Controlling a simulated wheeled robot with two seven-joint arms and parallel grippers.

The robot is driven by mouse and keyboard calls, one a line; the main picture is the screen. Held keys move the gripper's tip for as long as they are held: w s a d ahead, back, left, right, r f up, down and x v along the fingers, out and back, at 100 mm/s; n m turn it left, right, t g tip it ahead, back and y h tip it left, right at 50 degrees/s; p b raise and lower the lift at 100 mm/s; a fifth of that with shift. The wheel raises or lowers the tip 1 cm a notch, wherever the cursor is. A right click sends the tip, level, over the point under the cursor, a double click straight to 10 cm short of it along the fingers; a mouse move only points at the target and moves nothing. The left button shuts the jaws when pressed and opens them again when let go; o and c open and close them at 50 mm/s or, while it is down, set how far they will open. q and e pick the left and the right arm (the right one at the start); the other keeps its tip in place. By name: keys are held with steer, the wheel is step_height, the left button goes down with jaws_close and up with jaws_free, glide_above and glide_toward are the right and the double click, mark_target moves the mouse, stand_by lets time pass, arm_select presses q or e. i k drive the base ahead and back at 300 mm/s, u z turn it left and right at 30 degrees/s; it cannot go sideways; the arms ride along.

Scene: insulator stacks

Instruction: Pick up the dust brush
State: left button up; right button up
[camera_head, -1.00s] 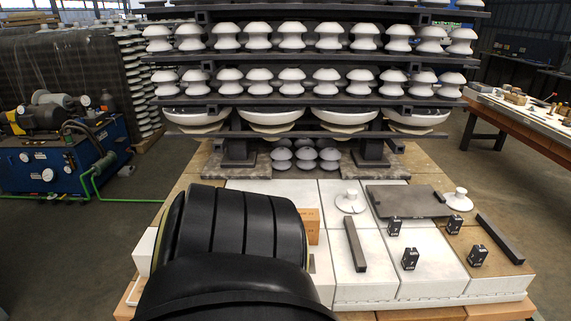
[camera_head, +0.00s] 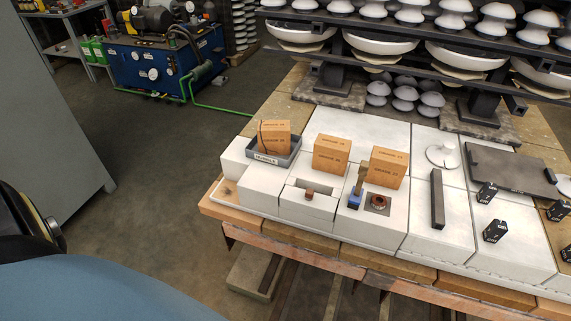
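A small upright item with a blue lower part and a tan upper part, which looks like the dust brush (camera_head: 359,181), stands on the white blocks right of centre. It is in front of the orange boxes and left of a small dark square with a reddish-brown ring (camera_head: 379,203). It is too small to tell bristles from handle. Neither gripper is in view. Only rounded black and blue-grey parts of my own body show at the lower left, well apart from the brush.
Orange boxes (camera_head: 332,154) stand behind the brush; one more sits in a grey tray (camera_head: 288,157) at the left. A dark bar (camera_head: 437,199) and black cubes (camera_head: 495,231) lie to the right. Insulator racks rise behind. The floor at left is open beside a grey panel (camera_head: 40,110).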

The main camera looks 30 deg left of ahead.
mark_target(356, 196)
steer(key=u, duration=0.45)
steer(key=i, duration=1)
